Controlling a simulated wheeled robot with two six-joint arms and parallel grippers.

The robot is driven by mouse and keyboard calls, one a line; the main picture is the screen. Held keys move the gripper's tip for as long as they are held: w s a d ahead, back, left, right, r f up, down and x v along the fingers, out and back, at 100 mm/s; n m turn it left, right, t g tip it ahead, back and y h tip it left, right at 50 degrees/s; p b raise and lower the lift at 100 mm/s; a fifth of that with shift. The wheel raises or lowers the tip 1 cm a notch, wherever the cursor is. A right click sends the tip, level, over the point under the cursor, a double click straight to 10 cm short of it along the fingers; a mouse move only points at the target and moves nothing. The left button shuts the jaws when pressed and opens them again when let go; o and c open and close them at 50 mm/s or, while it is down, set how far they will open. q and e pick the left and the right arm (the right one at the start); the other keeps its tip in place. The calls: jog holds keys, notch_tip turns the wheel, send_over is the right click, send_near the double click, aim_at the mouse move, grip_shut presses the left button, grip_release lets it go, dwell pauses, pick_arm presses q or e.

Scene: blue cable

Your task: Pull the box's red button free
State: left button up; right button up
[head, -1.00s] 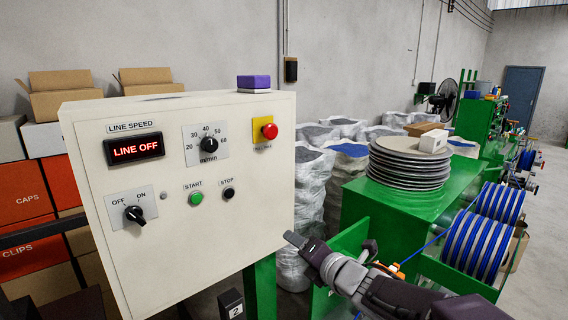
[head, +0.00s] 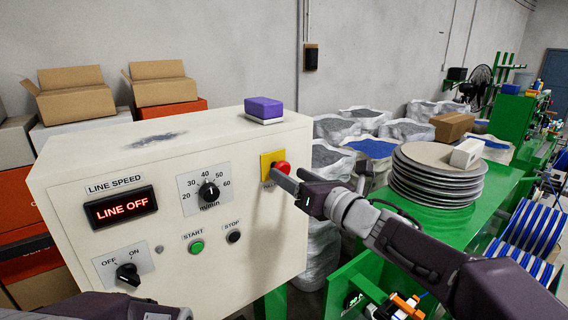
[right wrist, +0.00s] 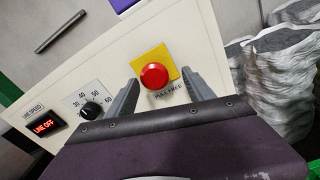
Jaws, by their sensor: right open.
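The red button (head: 282,168) sits on a yellow plate (head: 266,160) at the right of the cream control box (head: 120,245). In the right wrist view the red button (right wrist: 154,76) lies between and just beyond my right gripper's open fingers (right wrist: 158,97), with "PULL FREE" lettering below it. In the head view my right gripper (head: 286,181) is close in front of the button and partly covers the plate's label. I cannot tell that it touches the button. The display (head: 120,207) reads LINE OFF. My left arm shows at the bottom left, its fingers out of view.
The box also carries a speed dial (head: 208,191), a green start button (head: 196,246), a black stop button (head: 233,237) and an off/on switch (head: 128,274). A purple block (head: 263,108) lies on top. Right of the box are sacks (head: 362,118) and stacked discs (head: 436,180).

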aim_at(285, 172)
jog(key=p+x, duration=0.1)
jog(key=x, duration=0.2)
jog(key=shift+w+a+r, duration=0.1)
jog(key=shift+a+r, duration=0.1)
jog(key=shift+a, duration=0.2)
jog(key=shift+s+a, duration=0.1)
jog(key=shift+s, duration=0.3)
jog(key=shift+s+r, duration=0.1)
jog(key=shift+s, duration=0.05)
jog(key=shift+w, duration=0.3)
jog(key=c, duration=0.4)
jog(key=shift+w+f, duration=0.15)
jog(key=shift+f, duration=0.05)
jog(key=c, duration=0.5)
grip_shut()
jog(key=shift+s+d+f+b, duration=0.25)
jog(key=shift+d+b, duration=0.05)
jog(key=shift+b, duration=0.55)
pick_arm(q)
jog(key=shift+s+a, duration=0.1)
jog(key=shift+a, duration=0.2)
pick_arm(e)
jog(key=shift+s+r, duration=0.15)
jog(key=shift+d, duration=0.1)
